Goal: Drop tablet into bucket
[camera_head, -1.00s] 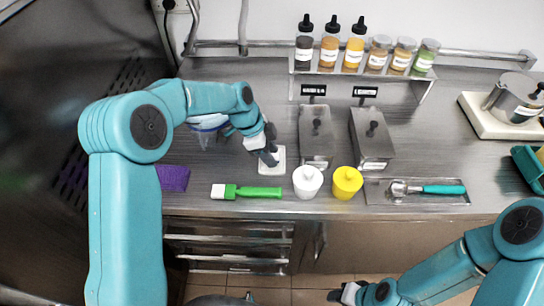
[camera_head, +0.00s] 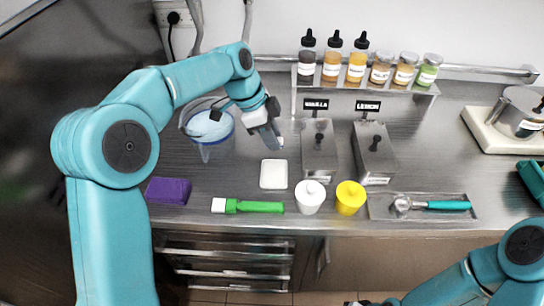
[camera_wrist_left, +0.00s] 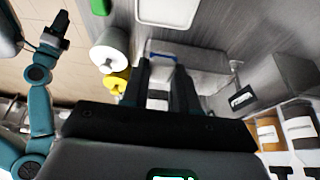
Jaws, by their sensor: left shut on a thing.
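My left gripper (camera_head: 273,138) is shut on a small white tablet (camera_head: 280,143), held above the counter behind the white square dish (camera_head: 273,174).
A purple sponge (camera_head: 168,190), a green-handled brush (camera_head: 248,206), a white tub (camera_head: 310,197) and a yellow tub (camera_head: 350,198) line the front edge.

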